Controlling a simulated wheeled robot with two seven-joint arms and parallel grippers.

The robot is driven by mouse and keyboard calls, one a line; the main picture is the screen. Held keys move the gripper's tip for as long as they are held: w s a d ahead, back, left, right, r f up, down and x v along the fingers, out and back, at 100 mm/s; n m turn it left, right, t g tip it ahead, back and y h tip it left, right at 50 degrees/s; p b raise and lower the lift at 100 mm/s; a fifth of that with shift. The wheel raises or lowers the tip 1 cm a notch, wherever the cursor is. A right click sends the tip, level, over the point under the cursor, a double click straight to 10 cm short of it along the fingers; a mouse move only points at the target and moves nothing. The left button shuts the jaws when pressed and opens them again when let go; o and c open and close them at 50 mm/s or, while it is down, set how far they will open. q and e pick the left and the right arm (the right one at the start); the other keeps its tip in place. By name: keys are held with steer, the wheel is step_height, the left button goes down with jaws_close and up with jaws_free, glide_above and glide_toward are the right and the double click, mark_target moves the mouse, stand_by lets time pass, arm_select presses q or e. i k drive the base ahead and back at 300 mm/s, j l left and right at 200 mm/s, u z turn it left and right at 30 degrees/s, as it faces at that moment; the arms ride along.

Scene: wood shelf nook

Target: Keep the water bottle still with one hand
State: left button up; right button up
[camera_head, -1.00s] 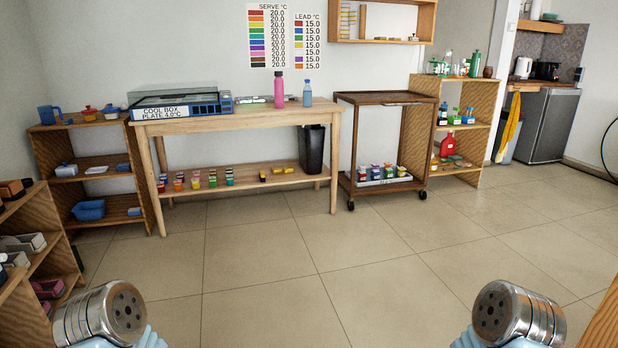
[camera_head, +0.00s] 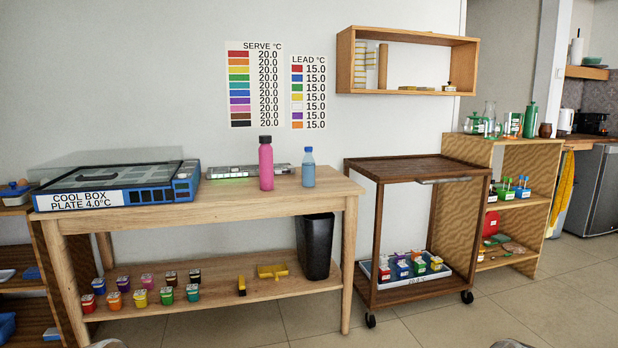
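Two bottles stand upright near the right end of the wooden table (camera_head: 330,187). One is a pink bottle (camera_head: 266,168) with a dark cap. The other is a smaller blue bottle (camera_head: 308,170) with a blue cap, just to its right and apart from it. I cannot tell from the picture alone which is the water bottle. Nothing touches either bottle. Neither of my grippers shows; only slivers of my arms are at the bottom edge.
A black bin (camera_head: 315,245) and small coloured jars (camera_head: 140,298) are on the lower shelf. A brown trolley (camera_head: 415,168) stands right. Floor in front is clear.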

mark_target(308, 165)
steer(key=i+l+u, duration=0.3)
steer(key=i+l, duration=0.85)
steer(key=l, duration=0.1)
